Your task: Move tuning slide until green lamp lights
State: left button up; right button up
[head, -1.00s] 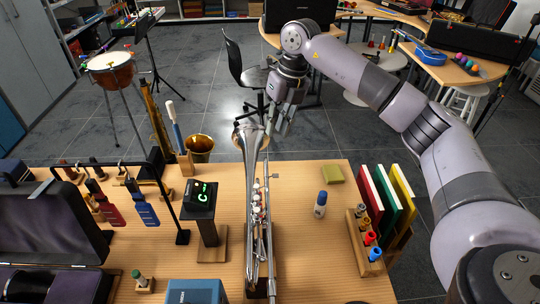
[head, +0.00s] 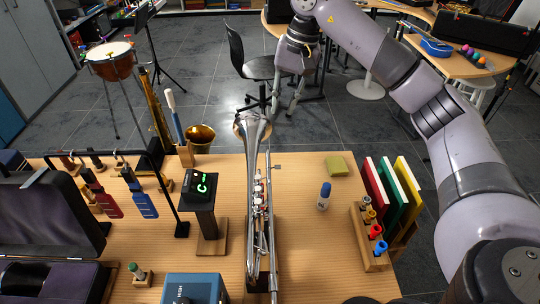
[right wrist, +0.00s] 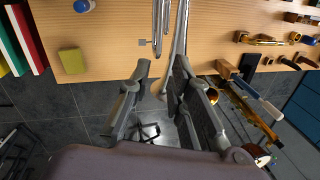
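A silver trumpet (head: 257,200) lies lengthwise on the wooden table, its bell toward the far edge. I cannot make out which tube is its tuning slide. A black tuner box (head: 200,186) on a dark post shows a green letter C with a mark beside it; I see no separate lamp lit. My right gripper (head: 284,108) is open past the table's far edge, right of the bell. The right wrist view shows its fingers (right wrist: 162,70) apart, with the trumpet (right wrist: 178,40) partly behind one finger; contact is unclear. My left gripper is not in view.
Right of the trumpet are a blue-capped bottle (head: 324,196), a green block (head: 336,165), upright books (head: 388,200) and a wooden rack (head: 368,240). A black stand frame (head: 172,190) and an open case (head: 45,215) are at left. The table between trumpet and bottle is bare.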

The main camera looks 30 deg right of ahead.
jog(key=n, duration=0.2)
jog(key=p, duration=0.3)
send_near(269, 160)
jog(key=f, duration=0.2)
jog(key=a+f, duration=0.1)
jog(key=f, duration=0.5)
jog(key=shift+w+a, duration=0.25)
jog(key=shift+w, duration=0.1)
jog(key=shift+r, duration=0.1)
grip_shut()
